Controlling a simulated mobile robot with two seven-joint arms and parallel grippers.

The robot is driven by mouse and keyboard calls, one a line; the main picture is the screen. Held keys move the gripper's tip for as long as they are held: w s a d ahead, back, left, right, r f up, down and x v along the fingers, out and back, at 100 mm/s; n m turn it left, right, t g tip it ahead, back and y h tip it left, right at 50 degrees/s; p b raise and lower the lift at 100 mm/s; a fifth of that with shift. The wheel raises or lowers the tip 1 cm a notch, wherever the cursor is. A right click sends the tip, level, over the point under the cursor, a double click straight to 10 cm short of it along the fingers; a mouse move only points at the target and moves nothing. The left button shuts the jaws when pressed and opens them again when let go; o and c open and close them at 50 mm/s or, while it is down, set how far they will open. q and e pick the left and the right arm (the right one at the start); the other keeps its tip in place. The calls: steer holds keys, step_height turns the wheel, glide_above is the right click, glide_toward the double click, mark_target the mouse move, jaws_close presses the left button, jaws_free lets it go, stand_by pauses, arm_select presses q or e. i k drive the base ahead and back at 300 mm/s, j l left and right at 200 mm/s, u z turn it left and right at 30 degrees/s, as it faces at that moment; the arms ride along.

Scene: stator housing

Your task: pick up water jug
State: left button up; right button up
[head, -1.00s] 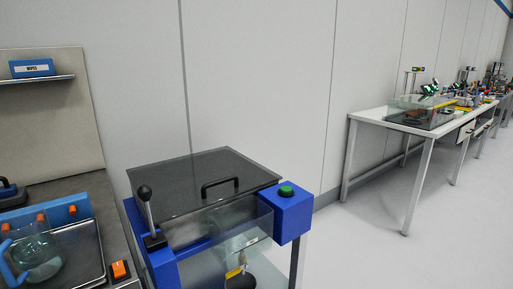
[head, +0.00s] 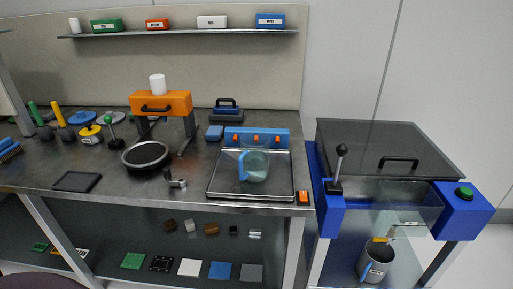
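A clear jug with a blue handle (head: 256,166) stands on a dark square tray (head: 222,183) at the right part of the metal workbench. A blue panel with several orange knobs (head: 257,138) is right behind it. A grey container with a blue handle (head: 376,260) sits low inside the blue-framed machine to the right. It carries a label that is too small to read. Neither of my grippers shows in the head view.
The workbench (head: 60,150) also holds an orange press (head: 162,103), a round black plate (head: 146,155) and several tools at left. The blue machine (head: 330,215) with a glass front stands beside its right end. Small boxes line the shelf (head: 180,33) above.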

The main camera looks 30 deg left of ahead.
mark_target(254, 157)
steer(key=u, duration=1)
steer(key=k+j, duration=0.05)
steer(key=j, duration=0.05)
